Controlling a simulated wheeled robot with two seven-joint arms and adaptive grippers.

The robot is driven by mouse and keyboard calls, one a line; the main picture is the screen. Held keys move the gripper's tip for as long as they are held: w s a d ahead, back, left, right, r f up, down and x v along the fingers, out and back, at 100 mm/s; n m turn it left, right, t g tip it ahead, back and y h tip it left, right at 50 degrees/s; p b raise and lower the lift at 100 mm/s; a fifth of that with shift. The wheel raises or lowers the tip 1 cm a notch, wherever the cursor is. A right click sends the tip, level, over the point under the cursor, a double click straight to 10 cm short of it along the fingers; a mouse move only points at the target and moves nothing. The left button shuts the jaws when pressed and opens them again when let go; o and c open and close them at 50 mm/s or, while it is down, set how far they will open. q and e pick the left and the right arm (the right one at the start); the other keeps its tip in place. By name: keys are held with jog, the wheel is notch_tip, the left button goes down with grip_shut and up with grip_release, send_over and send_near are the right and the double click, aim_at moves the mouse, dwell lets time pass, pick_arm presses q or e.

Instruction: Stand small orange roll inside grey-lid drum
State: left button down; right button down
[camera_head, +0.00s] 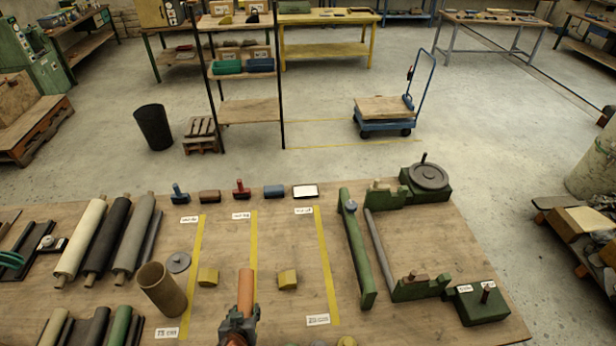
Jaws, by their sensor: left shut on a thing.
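My left gripper (239,318) comes in from the bottom edge and is shut on the small orange roll (246,291). The roll sticks out past the fingers toward the back of the table; its lower part is hidden by the gripper. The drum (164,291) is a brown, open-topped cylinder standing to the left of the gripper, with a dark hollow inside. A round grey lid (178,262) with a small knob lies behind it, off the drum. The roll is outside the drum, to its right. My right gripper is not in view.
Yellow blocks (208,277) and (287,280) sit between drum and roll and right of the roll. White, black and grey rolls (134,235) lie at left. A green machine frame (357,250) stands at right. Yellow strips (327,265) mark the wooden table.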

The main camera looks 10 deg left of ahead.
aim_at(254, 291)
pick_arm(q)
jog(key=shift+m+h, duration=0.3)
jog(key=shift+h, duration=0.1)
jog(key=w+r+b, duration=0.1)
jog(key=w, duration=0.1)
jog(key=w+r+b, duration=0.1)
jog(key=w+b, duration=0.1)
jog(key=w, duration=0.1)
jog(key=w+d+r+b, duration=0.1)
jog(key=w, duration=0.1)
jog(key=shift+w+r, duration=0.2)
jog(key=shift+r, duration=0.1)
jog(key=w+d+r+m+h+b, duration=0.1)
jog(key=w+d+r+m+b, duration=0.1)
jog(key=r, duration=0.5)
jog(key=w+d+b, duration=0.1)
jog(key=w+b, duration=0.1)
jog(key=b, duration=0.1)
jog(key=shift+w, duration=0.15)
